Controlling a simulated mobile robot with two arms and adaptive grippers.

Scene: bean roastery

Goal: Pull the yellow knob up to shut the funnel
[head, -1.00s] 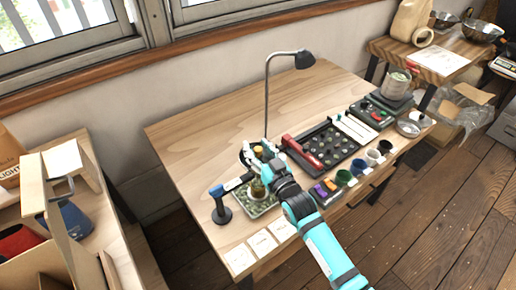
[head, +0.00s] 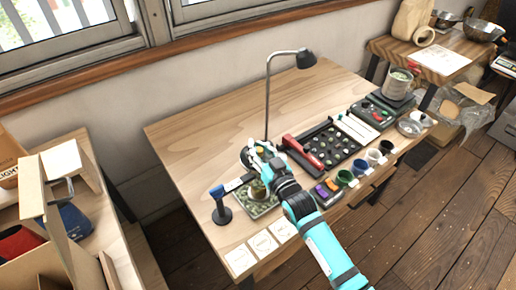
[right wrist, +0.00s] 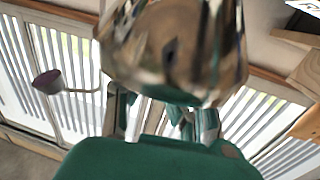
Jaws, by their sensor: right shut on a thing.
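My right gripper (head: 258,154) is shut at the top of the funnel stand, where the yellow knob is; its fingers hide most of the knob. In the right wrist view a large, shiny, blurred body (right wrist: 175,50), which looks like the funnel, fills the top middle, close in front of the fingers. In the head view the funnel (head: 258,189) shows partly beside my arm, above a tray of green beans (head: 268,209). My left gripper is not in view.
A lamp (head: 267,95) rises behind my gripper. A black sample board (head: 328,147), a red-handled tool (head: 303,153) and several cups lie to the right. The table's back left is clear.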

